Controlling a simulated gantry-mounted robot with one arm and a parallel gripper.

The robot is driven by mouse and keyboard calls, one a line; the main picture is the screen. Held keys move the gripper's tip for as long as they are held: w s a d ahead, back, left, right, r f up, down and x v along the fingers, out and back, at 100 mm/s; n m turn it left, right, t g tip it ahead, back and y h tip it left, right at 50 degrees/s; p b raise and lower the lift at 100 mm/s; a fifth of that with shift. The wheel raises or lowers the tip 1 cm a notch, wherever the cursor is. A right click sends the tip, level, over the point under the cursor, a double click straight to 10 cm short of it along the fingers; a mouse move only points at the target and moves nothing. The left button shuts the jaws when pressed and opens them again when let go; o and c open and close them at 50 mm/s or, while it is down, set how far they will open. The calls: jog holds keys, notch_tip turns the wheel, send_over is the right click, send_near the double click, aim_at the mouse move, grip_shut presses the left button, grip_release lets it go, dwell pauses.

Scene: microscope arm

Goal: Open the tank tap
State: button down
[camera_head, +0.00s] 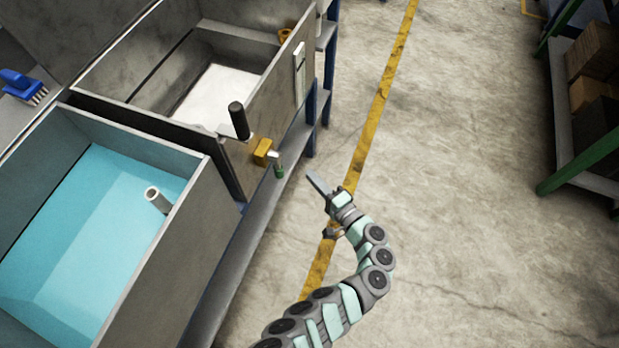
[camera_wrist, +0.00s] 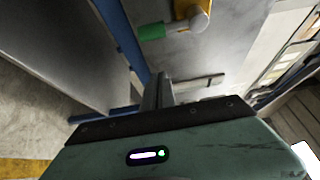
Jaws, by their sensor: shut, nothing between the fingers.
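The tap has a yellow body (camera_head: 263,152) and a green-ended handle (camera_head: 279,171). It sits on the outer side of the grey metal tanks, near the gap between them. In the wrist view the yellow body (camera_wrist: 190,9) and green handle (camera_wrist: 152,31) show at the top, against a grey metal wall. My gripper (camera_head: 317,182) is shut and empty, to the right of the tap and apart from it, over the floor beside the tanks. Its closed fingers also show in the wrist view (camera_wrist: 158,90), below the green handle in the picture.
The near tank (camera_head: 190,225) holds blue-green liquid and a pale pipe (camera_head: 157,199). A black cylinder (camera_head: 239,121) stands by the tap. A blue brush (camera_head: 20,85) lies at the left. Shelving with boxes (camera_head: 592,95) stands at the right. The floor (camera_head: 460,170) between is clear.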

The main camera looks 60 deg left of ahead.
aim_at(277, 166)
jog(key=s+a+b, duration=0.1)
jog(key=a+b, duration=0.1)
jog(key=a, duration=0.6)
jog(key=s+d, duration=0.1)
jog(key=s, duration=0.1)
jog(key=s+d, duration=0.1)
jog(key=shift+s+d, duration=0.1)
jog(key=shift+s, duration=0.25)
jog(key=shift+r, duration=0.1)
